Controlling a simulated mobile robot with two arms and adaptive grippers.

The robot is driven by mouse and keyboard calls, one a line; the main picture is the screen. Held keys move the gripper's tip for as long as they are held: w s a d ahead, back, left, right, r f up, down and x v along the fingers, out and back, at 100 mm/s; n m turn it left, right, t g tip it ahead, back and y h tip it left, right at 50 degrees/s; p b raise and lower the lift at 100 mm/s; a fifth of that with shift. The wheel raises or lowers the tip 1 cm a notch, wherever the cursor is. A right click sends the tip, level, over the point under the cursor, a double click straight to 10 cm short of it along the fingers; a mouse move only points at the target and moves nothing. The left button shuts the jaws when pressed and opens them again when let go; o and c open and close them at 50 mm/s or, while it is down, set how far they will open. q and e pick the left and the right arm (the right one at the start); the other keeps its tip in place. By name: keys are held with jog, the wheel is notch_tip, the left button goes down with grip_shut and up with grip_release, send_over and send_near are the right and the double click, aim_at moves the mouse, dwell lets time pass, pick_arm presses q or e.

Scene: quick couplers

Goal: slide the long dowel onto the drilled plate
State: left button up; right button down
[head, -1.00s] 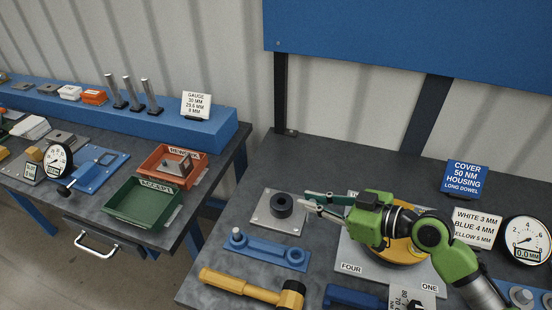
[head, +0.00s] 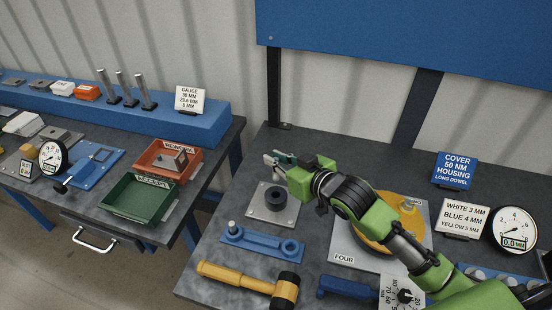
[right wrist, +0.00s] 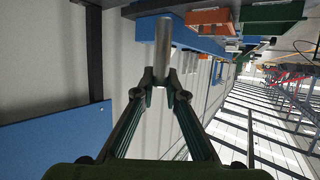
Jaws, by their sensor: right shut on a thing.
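My right gripper (head: 269,158) is above and behind the light grey drilled plate (head: 256,208), apart from it. In the right wrist view its fingertips (right wrist: 160,84) are closed on a plain silver cylinder, the long dowel (right wrist: 163,45), which sticks out beyond the fingers. In the head view I cannot clearly tell the dowel from the fingers. The plate lies flat on the right bench, with small holes near its corners and a black ring (head: 276,199) standing on it. My left gripper is in neither view.
In front of the plate lie a blue fixture (head: 255,244) with a post and a yellow-handled mallet (head: 236,277). A yellow disc (head: 372,228) sits partly behind my arm. The left bench holds a green tray (head: 136,198), an orange tray (head: 163,154) and several upright pins (head: 128,86).

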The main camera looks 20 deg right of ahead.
aim_at(278, 176)
jog(key=shift+w+r+p, duration=0.1)
jog(key=shift+r+p, duration=0.05)
jog(key=shift+p, duration=0.3)
jog(key=shift+f+b, duration=1.7)
jog(key=shift+f, duration=1.3)
jog(key=shift+f, duration=1.15)
jog(key=c, duration=2)
grip_release()
jog(key=shift+f, duration=0.1)
jog(key=v, duration=1.2)
